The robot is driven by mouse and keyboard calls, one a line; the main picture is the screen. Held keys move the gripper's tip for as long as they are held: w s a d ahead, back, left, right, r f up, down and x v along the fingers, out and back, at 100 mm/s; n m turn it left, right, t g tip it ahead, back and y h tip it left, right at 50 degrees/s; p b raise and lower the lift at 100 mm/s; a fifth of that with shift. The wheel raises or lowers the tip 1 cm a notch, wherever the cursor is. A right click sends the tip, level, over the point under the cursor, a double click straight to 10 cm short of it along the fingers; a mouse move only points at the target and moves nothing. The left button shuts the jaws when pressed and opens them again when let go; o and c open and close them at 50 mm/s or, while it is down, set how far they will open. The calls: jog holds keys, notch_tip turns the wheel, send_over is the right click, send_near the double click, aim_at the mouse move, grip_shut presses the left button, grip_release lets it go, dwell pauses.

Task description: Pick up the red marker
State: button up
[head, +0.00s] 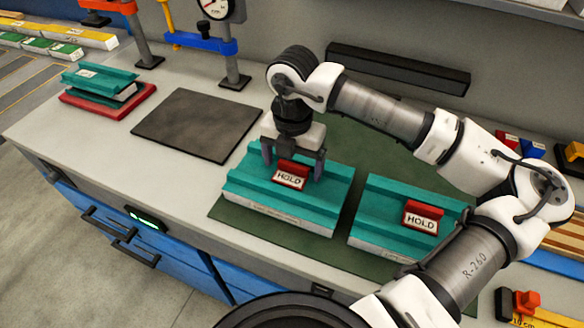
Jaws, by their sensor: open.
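A red marker (290,174) with a white "HOLD" label stands on the left teal-topped panel (240,187). My gripper (293,170) is over this panel with its fingers pointing down, one on each side of the marker. The fingers are apart. I cannot tell whether either finger touches the marker. A second red marker (421,217), also labelled "HOLD", stands on the right teal-topped panel (376,211), clear of my gripper.
Both panels rest on a green mat (225,213). A dark square plate (197,124) lies to the left. Beyond it a teal piece (98,78) sits on a red base (75,104). Clamps (215,45) stand at the back. A dark bar (398,70) lies behind my arm.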

jog(key=c, duration=1.1)
jog(key=shift+r, duration=0.1)
